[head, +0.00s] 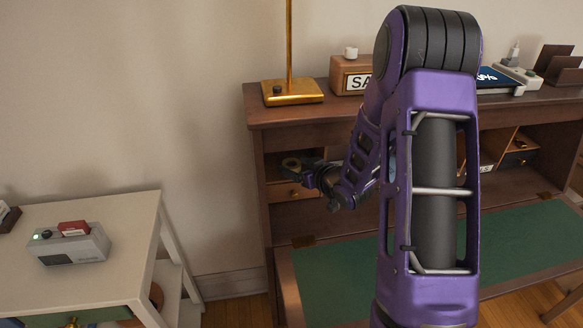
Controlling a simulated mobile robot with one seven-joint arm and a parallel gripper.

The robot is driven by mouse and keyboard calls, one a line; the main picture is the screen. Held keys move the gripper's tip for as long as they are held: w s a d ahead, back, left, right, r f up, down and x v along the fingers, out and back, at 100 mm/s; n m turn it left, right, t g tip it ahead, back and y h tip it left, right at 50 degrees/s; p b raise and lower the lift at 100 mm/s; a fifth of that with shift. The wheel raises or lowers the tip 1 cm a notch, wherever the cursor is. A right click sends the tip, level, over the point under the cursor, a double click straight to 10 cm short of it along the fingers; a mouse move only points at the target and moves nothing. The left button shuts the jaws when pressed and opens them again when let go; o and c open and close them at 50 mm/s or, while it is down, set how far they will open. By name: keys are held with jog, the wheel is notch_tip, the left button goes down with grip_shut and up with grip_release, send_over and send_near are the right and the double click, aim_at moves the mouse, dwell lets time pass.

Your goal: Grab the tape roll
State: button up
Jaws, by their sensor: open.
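A small yellowish ring that looks like the tape roll (291,163) is at the left cubby of the brown desk (257,185), above a small drawer. My gripper (297,170) is at the mouth of that cubby, right at the ring. The fingers are small and dark here, and I cannot tell whether they touch the ring. The gripper is open. My purple arm hides the middle of the desk and part of its cubbies.
A brass lamp base (292,93) and a wooden box with a sign (350,75) stand on the desk top. The green fold-down writing surface (330,250) looks clear where visible. A white side table (110,215) with a grey device (70,245) is at left.

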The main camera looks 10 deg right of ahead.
jog(key=shift+w+a+f, duration=0.15)
jog(key=shift+w+a, duration=0.05)
jog(key=shift+w, duration=0.2)
jog(key=shift+c, duration=0.4)
jog(key=c, duration=1)
jog(key=shift+c, duration=0.2)
